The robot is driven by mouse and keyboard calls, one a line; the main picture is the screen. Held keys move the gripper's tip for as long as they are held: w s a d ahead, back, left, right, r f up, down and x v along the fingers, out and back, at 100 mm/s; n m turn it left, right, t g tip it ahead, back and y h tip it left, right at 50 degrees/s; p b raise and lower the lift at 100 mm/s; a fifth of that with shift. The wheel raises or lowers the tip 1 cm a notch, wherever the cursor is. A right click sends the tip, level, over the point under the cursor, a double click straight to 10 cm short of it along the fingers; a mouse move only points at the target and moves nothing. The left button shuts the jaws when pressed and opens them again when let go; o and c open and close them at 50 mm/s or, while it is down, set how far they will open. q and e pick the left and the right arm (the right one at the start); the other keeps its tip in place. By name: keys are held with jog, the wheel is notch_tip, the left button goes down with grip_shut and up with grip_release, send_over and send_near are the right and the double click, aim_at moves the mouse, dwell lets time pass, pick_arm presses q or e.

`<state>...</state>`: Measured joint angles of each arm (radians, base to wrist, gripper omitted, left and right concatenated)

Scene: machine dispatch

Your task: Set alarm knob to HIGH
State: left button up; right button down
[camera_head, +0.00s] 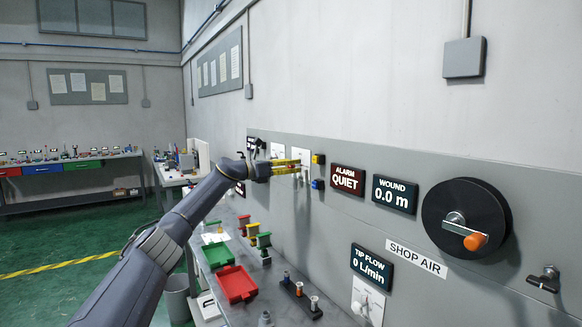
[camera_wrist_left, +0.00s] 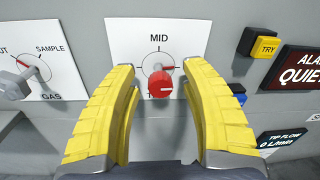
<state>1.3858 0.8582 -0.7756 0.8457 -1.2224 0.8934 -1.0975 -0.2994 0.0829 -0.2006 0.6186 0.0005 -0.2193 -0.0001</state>
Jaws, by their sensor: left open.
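The red knob (camera_wrist_left: 161,84) sits on a white dial plate (camera_wrist_left: 130,40) on the grey panel, with MID printed above it. Other dial lettering is hidden by the knob and fingers. A short pale mark shows on the knob's face. My left gripper (camera_head: 299,166) reaches the panel from the left. In the left wrist view its yellow fingers (camera_wrist_left: 160,100) are open, one on each side of the knob, with visible gaps. The alarm display (camera_head: 347,180) reads QUIET. My right gripper is not in view.
A yellow TRY button (camera_wrist_left: 264,46) and a blue button (camera_wrist_left: 238,92) lie right of the dial. A GAS valve plate (camera_wrist_left: 35,62) is at its left. A reel (camera_head: 466,219) with an orange handle is farther right. A red tray (camera_head: 236,284) lies on the bench below.

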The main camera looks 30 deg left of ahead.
pick_arm(q)
jog(key=v, duration=1.2)
jog(key=shift+r, duration=0.1)
